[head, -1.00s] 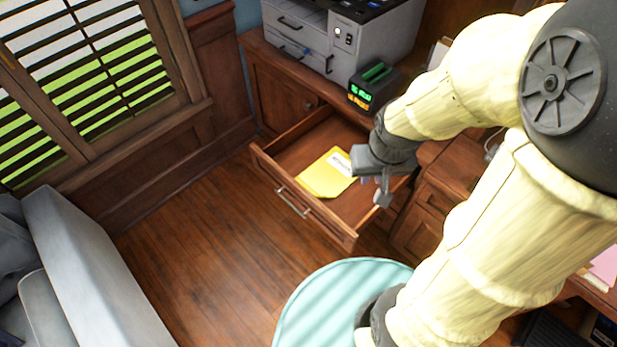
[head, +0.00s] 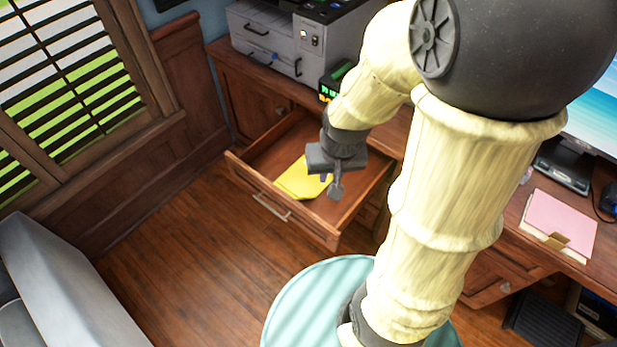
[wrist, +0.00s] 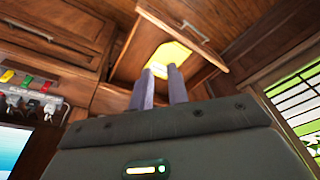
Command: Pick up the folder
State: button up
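A yellow folder (head: 298,180) lies in an open wooden drawer (head: 270,163). In the wrist view the folder (wrist: 170,55) shows just beyond the fingertips, inside the drawer (wrist: 132,62). My gripper (head: 329,187) hangs over the drawer in the head view, pointing down, and hides the folder's right part. In the wrist view my gripper (wrist: 161,74) has a clear gap between its two fingers, with nothing held. The gripper looks apart from the folder; its exact height above it is hard to tell.
A pink folder or paper stack (head: 560,222) lies on the desk at right. A grey printer (head: 285,35) and a small clock (head: 335,82) stand above the drawer. A round light-blue stool or table (head: 300,300) is in front.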

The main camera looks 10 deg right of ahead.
jog(key=w+d+f+m+y+b, duration=0.1)
jog(key=w+d+f+m+b, duration=0.1)
jog(key=f+m, duration=0.4)
jog(key=w+d+f+m+t+y+b, duration=0.1)
jog(key=w+f+m+b, duration=0.4)
jog(key=f, duration=0.6)
jog(key=w+d+f+m+t+y+b, duration=0.1)
jog(key=w+d+f+m+y+b, duration=0.1)
jog(key=w+f+m, duration=0.3)
notch_tip(320, 180, down, 4)
jog(key=shift+w+d+f+m+b, duration=0.1)
jog(key=shift+w+d+m+b, duration=0.25)
jog(key=shift+m+b, duration=0.5)
jog(key=shift+a+f, duration=0.1)
jog(key=shift+f, duration=0.05)
jog(key=b, duration=0.1)
send_over(306, 198)
jog(key=s+d, duration=0.2)
jog(key=s, duration=0.1)
jog(key=f, duration=1)
jog(key=shift+w+d, duration=0.15)
jog(key=shift+d, duration=0.05)
jog(key=shift+w+f, duration=0.1)
jog(key=shift+f, duration=0.05)
jog(key=shift+a+f, duration=0.1)
jog(key=x, duration=0.5)
jog(key=shift+w, duration=0.2)
